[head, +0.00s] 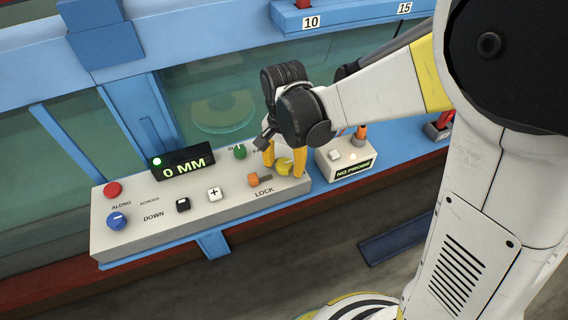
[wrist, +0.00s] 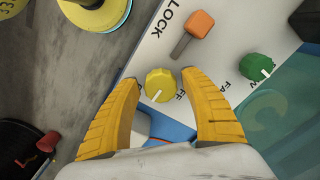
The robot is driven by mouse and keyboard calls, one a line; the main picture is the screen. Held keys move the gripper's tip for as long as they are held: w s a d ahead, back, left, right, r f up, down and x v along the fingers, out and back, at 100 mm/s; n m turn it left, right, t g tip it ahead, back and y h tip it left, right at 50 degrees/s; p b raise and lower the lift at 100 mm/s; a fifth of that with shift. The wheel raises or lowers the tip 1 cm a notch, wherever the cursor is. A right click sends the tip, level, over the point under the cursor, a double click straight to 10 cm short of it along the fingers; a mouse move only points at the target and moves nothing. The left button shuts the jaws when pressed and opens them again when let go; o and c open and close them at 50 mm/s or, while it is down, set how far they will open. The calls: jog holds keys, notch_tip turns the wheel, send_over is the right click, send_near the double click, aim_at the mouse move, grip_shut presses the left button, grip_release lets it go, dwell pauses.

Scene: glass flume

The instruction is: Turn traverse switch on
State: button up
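A yellow knob (head: 285,167) sits at the right end of the grey control panel (head: 140,232). In the wrist view the yellow knob (wrist: 161,84) has a white pointer line aimed to the lower left. Partly hidden lettering beside it seems to end in "FF". My gripper (head: 284,161) points down over this end of the panel. In the wrist view my gripper (wrist: 161,79) is open, its yellow fingertips on either side of the knob with small gaps. Whether the tips are level with the knob is unclear. I cannot read the word "traverse" anywhere.
Close to the knob are an orange lever (wrist: 194,35) marked LOCK and a green knob (wrist: 255,67). The panel also has a red button (head: 113,189), a blue knob (head: 117,221) and a "0 MM" display (head: 183,164). A "NO PROBE" box (head: 346,158) stands just right.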

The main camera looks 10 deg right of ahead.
aim_at(284, 164)
jog(key=shift+r, duration=0.1)
notch_tip(284, 164, up, 12)
dwell(0.6)
